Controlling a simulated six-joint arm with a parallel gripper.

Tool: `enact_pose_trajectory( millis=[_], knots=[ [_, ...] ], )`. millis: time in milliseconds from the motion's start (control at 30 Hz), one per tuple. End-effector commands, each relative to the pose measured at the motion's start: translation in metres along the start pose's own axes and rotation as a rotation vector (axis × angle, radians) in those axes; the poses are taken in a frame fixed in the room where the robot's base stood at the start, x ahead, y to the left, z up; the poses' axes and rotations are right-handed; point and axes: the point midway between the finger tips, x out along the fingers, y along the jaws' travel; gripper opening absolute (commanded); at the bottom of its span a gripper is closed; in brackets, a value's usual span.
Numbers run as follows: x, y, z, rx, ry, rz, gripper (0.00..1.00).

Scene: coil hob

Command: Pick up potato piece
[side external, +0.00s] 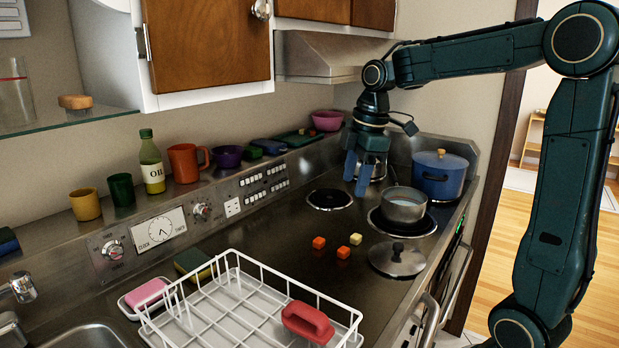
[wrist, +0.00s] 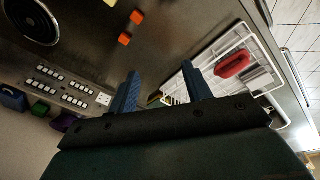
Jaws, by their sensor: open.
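A small pale yellow cube, which looks like the potato piece (side external: 356,239), lies on the dark hob top in the side view, beside two orange cubes (side external: 319,242) (side external: 343,253). In the wrist view, a sliver of something pale at the top edge (wrist: 110,2) may be the yellow cube; the orange cubes (wrist: 137,17) show near it. My gripper (side external: 356,186) is open and empty, with blue fingers pointing down. It is above the back of the hob, behind the yellow cube and apart from it. Its fingers show spread in the wrist view (wrist: 160,68).
A grey saucepan (side external: 404,212) with pale contents stands on a coil just right of my gripper. A lid (side external: 397,262) lies in front of it, and a blue pot (side external: 440,180) stands behind. A white dish rack (side external: 240,310) with a red object is front left. A bare coil (side external: 330,199) lies left.

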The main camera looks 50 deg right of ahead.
Motion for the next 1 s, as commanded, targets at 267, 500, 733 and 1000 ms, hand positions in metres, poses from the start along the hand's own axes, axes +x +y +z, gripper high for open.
enact_pose_trajectory(
  millis=[267,500,733,1000],
  knots=[
    [0.031,0.064,0.033,-0.246,-0.006,-0.090,0.49],
    [0.063,0.108,0.072,-0.453,0.017,-0.159,0.49],
    [0.083,0.128,0.097,-0.575,0.040,-0.193,0.49],
    [0.086,0.131,0.101,-0.599,0.045,-0.200,0.49]
  ],
)
